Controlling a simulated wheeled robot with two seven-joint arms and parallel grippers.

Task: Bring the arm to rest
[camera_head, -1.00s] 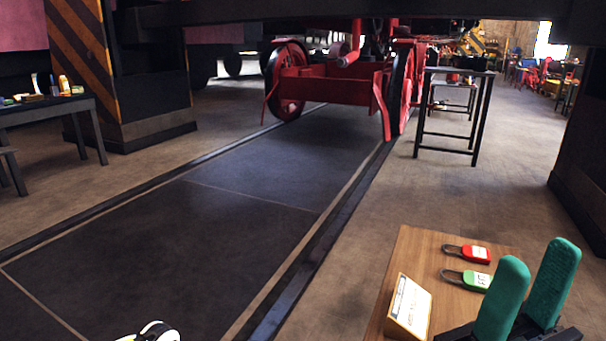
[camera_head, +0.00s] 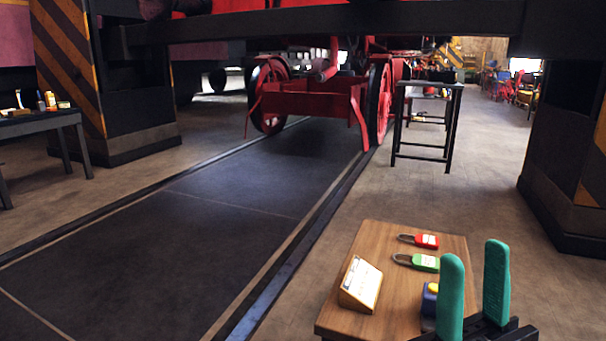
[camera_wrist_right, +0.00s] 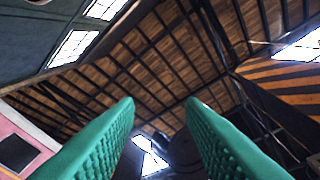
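My right gripper (camera_head: 474,296) shows at the lower right of the head view, with two green padded fingers pointing up. The fingers stand apart with nothing between them. In the right wrist view the same gripper (camera_wrist_right: 160,115) is open and empty, and the roof beams and windows show beyond it. It is in front of the right part of a small wooden table (camera_head: 375,240). My left gripper is outside the head view.
On the wooden table are a red padlock (camera_head: 426,241), a green padlock (camera_head: 425,262), a slanted sign (camera_head: 361,284) and a partly hidden blue and yellow item (camera_head: 430,298). A red wheeled undercarriage (camera_head: 310,95) stands on the track. A black metal table (camera_head: 427,120) stands right of it.

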